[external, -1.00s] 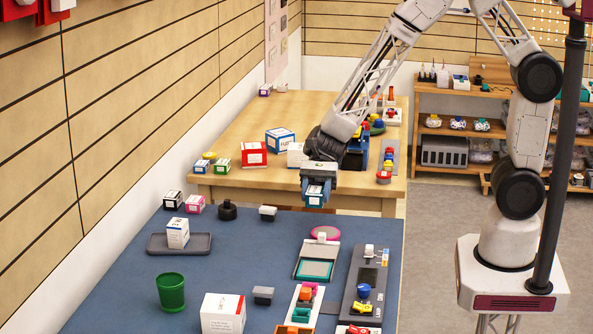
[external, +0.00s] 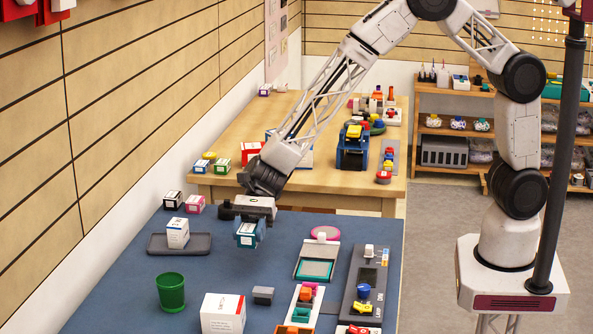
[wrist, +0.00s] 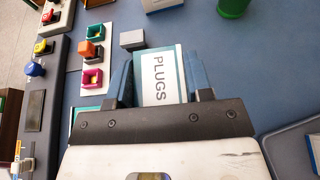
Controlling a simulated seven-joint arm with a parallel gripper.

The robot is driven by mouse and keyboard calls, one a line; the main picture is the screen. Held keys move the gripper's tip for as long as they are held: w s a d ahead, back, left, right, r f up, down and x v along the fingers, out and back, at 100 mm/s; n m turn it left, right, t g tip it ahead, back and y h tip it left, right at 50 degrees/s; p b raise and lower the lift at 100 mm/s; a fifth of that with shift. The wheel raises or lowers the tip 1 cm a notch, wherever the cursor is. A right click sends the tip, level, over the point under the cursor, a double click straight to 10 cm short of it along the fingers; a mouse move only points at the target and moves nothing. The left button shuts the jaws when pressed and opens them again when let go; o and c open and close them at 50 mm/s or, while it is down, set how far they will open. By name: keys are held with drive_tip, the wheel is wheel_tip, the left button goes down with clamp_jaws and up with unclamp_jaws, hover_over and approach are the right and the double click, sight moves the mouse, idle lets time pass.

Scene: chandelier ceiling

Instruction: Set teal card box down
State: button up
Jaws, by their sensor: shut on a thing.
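The teal card box (external: 246,238) is white and teal. My gripper (external: 246,228) is shut on it and holds it over the far part of the blue table (external: 215,262). In the wrist view the box (wrist: 160,75) sits between the two blue fingers (wrist: 160,88), and its label reads "PLUGS". I cannot tell from the external view how high its underside is above the table.
A dark tray (external: 158,245) with a white box (external: 178,232) is to the left. A green cup (external: 171,292), a white box (external: 223,313) and a grey block (external: 263,294) stand nearer the front. A teal-framed pad (external: 315,270) is to the right. Bare table lies between.

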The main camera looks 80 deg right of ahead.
drive_tip(key=shift+f, duration=1.85)
hover_over(187, 283)
drive_tip(key=shift+f, duration=0.75)
drive_tip(key=shift+f, duration=0.1)
drive_tip(key=shift+f, duration=1.65)
drive_tip(key=shift+f, duration=0.15)
